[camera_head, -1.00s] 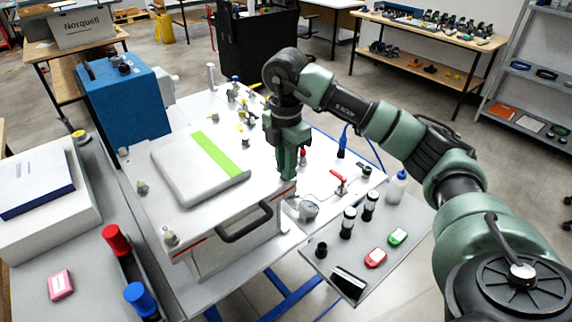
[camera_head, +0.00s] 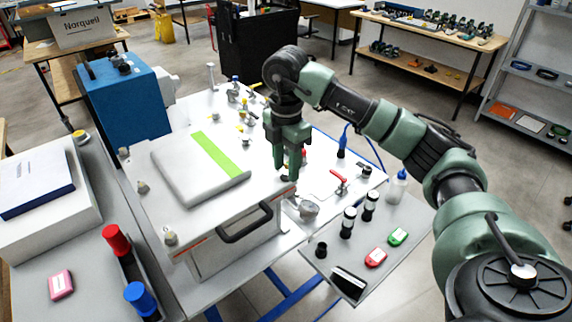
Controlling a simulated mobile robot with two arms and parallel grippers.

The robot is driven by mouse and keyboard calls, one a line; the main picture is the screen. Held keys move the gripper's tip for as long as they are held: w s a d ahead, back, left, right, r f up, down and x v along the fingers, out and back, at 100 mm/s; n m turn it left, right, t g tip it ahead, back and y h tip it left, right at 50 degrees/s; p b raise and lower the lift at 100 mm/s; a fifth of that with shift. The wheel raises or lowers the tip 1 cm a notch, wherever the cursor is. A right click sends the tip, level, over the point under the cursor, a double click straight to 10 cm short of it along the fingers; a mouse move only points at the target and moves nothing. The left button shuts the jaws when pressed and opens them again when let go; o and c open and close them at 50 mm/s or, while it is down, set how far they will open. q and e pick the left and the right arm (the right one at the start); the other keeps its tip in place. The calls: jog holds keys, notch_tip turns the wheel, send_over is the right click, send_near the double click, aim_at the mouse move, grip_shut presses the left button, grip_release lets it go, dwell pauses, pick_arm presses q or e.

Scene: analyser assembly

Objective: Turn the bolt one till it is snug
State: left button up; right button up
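My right gripper (camera_head: 289,178) points down at the right front corner of the white analyser plate (camera_head: 262,190), just right of the grey lidded box (camera_head: 185,178) with the green stripe. Its fingers look close together, and whatever is between or under the tips is too small to make out. The bolt at that corner is hidden by the gripper. Other corner bolts show at the front left (camera_head: 170,237), the left edge (camera_head: 143,187) and the back left (camera_head: 124,152). My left gripper is not in view.
A black handle (camera_head: 245,225) sticks out at the plate's front. A red-handled valve (camera_head: 338,177) and a round metal fitting (camera_head: 308,209) lie right of the gripper. A grey shelf (camera_head: 330,262) holds dark vials, a red device and a green device. A blue box (camera_head: 125,100) stands behind left.

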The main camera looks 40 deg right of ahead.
aim_at(286, 172)
notch_tip(286, 172, up, 8)
jog(key=shift+f, duration=0.2)
dwell(0.6)
